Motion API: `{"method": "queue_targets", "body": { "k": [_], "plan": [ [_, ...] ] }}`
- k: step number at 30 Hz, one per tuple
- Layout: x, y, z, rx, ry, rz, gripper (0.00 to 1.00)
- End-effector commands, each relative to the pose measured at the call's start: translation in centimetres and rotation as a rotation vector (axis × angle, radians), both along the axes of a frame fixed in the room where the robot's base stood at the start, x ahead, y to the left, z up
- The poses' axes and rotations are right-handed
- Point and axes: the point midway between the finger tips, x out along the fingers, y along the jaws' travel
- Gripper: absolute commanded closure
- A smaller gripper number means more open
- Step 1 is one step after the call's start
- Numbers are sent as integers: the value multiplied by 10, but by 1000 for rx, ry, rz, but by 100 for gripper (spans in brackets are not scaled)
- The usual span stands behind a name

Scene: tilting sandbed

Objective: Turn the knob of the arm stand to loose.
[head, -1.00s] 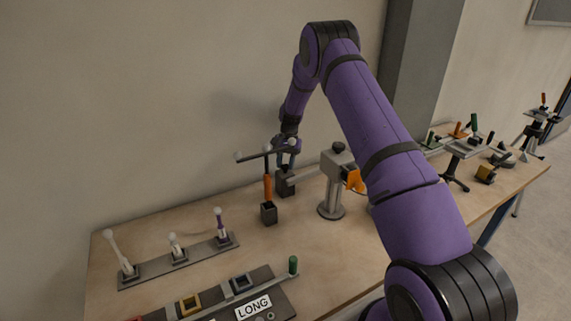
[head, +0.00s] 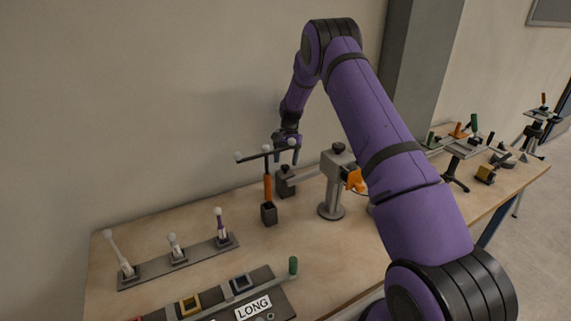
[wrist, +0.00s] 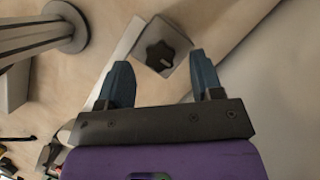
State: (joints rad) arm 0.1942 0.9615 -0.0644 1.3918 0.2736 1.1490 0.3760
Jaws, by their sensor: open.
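The arm stand (head: 331,192) is a grey post on a round base. A bar reaches left from its head to a dark grey block (head: 286,187). A black lobed knob (wrist: 160,54) with a small light mark sits on this block in the wrist view. Another black knob (head: 338,147) tops the post, with an orange part at its side. My gripper (head: 287,157) is open and empty, pointing down just above the block. In the wrist view its blue fingers (wrist: 160,68) stand apart, with the block's knob between and slightly beyond their tips. I see no contact.
An orange-handled tool with a white-balled crossbar (head: 267,188) stands close left of the block. A rack with white-topped levers (head: 180,258) and a panel labelled LONG (head: 253,306) are at the front left. Several small tools lie at the right. The wall is close behind.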

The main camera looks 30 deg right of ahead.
Motion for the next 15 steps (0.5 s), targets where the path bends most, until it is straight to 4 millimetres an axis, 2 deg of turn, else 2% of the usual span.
{"method": "queue_targets", "body": {
  "k": [9,15],
  "plan": [
    [17,-16,56,-2,-4,1,40],
    [23,-23,76,-1,-2,1,40]
  ]
}}
